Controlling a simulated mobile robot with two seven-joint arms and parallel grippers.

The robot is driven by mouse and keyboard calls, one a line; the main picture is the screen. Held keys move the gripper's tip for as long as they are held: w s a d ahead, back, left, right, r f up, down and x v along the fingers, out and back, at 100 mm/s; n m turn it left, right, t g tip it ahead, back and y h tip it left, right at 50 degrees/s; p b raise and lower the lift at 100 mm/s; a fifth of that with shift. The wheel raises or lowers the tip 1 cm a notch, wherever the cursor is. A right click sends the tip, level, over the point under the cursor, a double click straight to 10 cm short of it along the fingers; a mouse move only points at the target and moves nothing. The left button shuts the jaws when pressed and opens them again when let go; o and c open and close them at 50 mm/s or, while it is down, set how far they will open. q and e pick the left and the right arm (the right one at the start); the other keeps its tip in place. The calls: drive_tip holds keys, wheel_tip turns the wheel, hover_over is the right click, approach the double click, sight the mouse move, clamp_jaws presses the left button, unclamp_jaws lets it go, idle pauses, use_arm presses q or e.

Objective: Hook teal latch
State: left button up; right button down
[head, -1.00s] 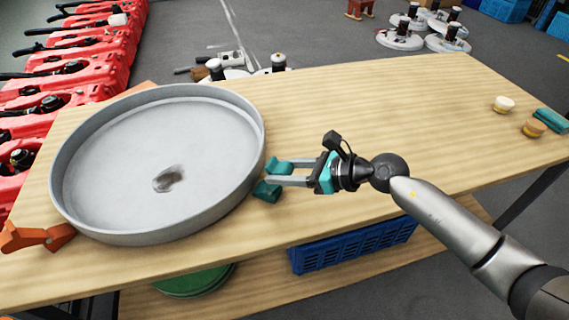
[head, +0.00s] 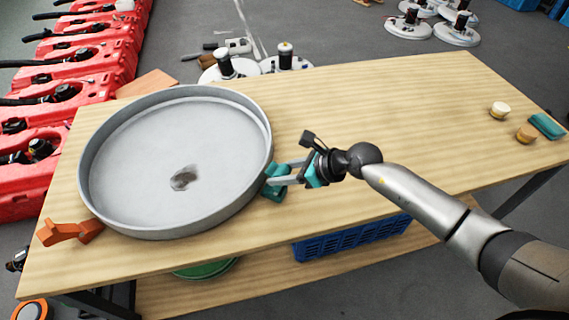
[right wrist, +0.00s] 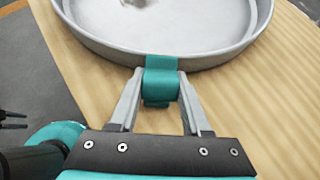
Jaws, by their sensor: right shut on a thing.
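A large round grey tank lid or pan (head: 130,215) lies on the wooden table. The teal latch (head: 274,190) is at its right rim; in the right wrist view the teal latch (right wrist: 161,78) stands against the near rim and overlaps it. My right gripper (head: 284,173) is shut on the teal latch, one finger on each side. Whether the latch is hooked over the rim cannot be told. An orange latch (head: 68,232) sits at the pan's lower left rim. My left gripper is not in view.
A blue crate (head: 350,238) is on the shelf below. Red machines (head: 80,90) line the left.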

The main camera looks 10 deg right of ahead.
sight(271, 166)
drive_tip(key=shift+w+a+r+g+h+p, duration=0.5)
drive_tip(key=shift+h+p, duration=0.3)
drive_tip(key=shift+p, duration=1.2)
drive_tip(key=shift+w+a+f+g+h+p, duration=0.15)
drive_tip(key=shift+a+f+g+h+p, duration=0.1)
drive_tip(key=shift+g+h+p, duration=0.4)
drive_tip(key=shift+w+a+f+g+h+p, duration=0.1)
drive_tip(key=shift+w+a+g+h+p, duration=0.2)
drive_tip(key=shift+p, duration=0.15)
drive_tip(key=shift+w+a+f+g+h, duration=0.25)
drive_tip(key=shift+a+g+h, duration=0.1)
drive_tip(key=shift+h, duration=0.2)
drive_tip(key=shift+w+a+f+g+h+b, duration=0.1)
drive_tip(key=shift+a+f+g+h+b, duration=0.25)
drive_tip(key=shift+h+b, duration=0.3)
drive_tip(key=shift+d, duration=0.15)
drive_tip(key=shift+c, duration=1.8)
unclamp_jaws()
drive_tip(key=shift+r, duration=0.1)
